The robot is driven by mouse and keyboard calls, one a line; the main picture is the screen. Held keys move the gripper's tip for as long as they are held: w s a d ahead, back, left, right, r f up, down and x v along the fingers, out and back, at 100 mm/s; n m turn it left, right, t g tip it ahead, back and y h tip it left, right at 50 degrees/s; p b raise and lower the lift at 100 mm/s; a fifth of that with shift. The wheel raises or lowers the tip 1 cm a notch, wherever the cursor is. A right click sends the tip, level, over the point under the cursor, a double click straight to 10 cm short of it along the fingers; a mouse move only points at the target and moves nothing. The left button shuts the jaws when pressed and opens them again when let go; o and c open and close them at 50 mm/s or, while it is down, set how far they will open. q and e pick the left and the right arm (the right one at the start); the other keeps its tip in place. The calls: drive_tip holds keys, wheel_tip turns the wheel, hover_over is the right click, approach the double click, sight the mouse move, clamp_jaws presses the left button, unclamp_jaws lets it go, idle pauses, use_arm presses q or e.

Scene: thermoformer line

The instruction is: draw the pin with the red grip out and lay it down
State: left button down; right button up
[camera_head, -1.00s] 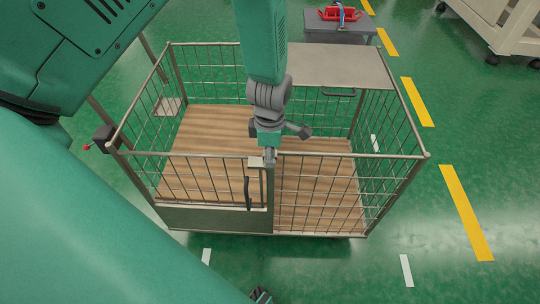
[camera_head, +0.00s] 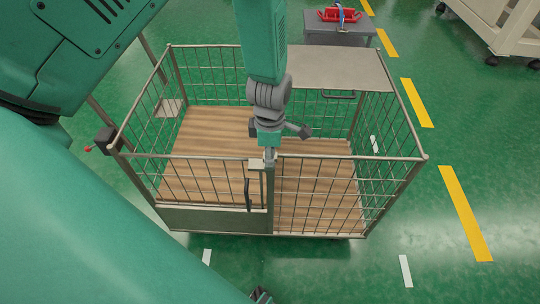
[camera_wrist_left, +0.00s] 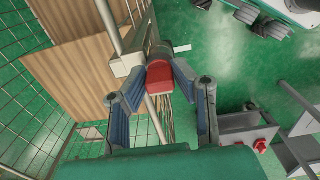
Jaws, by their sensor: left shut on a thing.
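The red grip (camera_wrist_left: 158,76) of the pin shows in the left wrist view, between the two fingers of my left gripper (camera_wrist_left: 158,80). The gripper is shut on it. A dark round part sits right behind the grip, against a pale latch plate on a post. In the head view my left gripper (camera_head: 268,150) is at the top of the cage cart's front middle post, and the arm hides the grip. The pin's shaft is not visible, so I cannot tell how far it sits in. A dark ribbed part (camera_head: 262,295) at the bottom edge may be my right gripper.
The wire cage cart (camera_head: 400,158) has a wooden floor (camera_head: 215,130), bare where visible. Its front left panel has a black handle (camera_head: 248,193). A grey shelf (camera_head: 335,68) covers its back right. Behind stands a grey table (camera_head: 340,32) with a red holder (camera_head: 340,14). Green floor lies right.

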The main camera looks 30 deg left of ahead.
use_arm(q)
drive_tip(key=shift+r+p, duration=3.25)
drive_tip(key=shift+r, duration=0.25)
